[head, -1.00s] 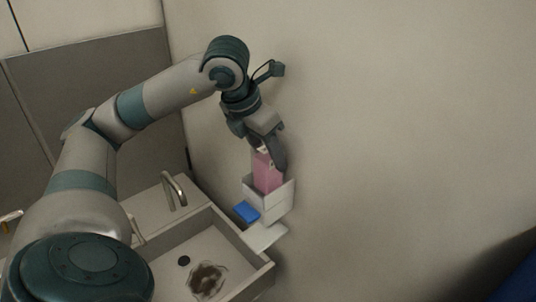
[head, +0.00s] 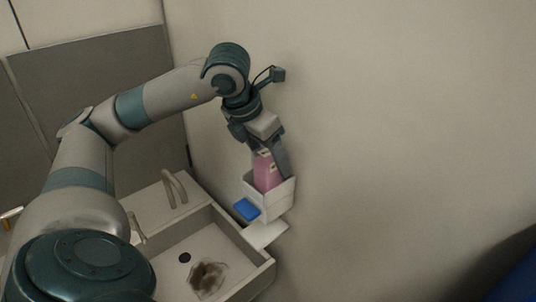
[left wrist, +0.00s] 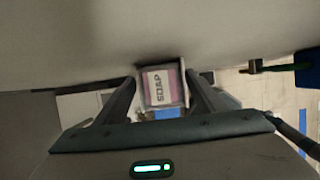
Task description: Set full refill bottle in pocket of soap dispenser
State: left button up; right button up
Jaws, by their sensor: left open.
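The pink refill bottle (head: 266,174) stands in the open top of the white soap dispenser (head: 279,197) on the wall, its upper part above the rim. My left gripper (head: 268,160) is at the bottle's top. The bottle's lower part is hidden inside the dispenser. My right gripper is not in view.
A sink basin (head: 222,250) with a dark drain and a brown stain lies below left of the dispenser. A tap (head: 174,188) stands behind it. A white ledge (head: 265,234) juts out under the dispenser. The wall to the right is bare.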

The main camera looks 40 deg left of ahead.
pick_arm(q)
jog(key=shift+r, duration=0.15)
jog(key=shift+r, duration=0.1)
jog(key=shift+s+r, duration=0.1)
jog(key=shift+r, duration=0.2)
jog(key=b+v, duration=0.1)
jog(key=v, duration=1)
dwell(0.4)
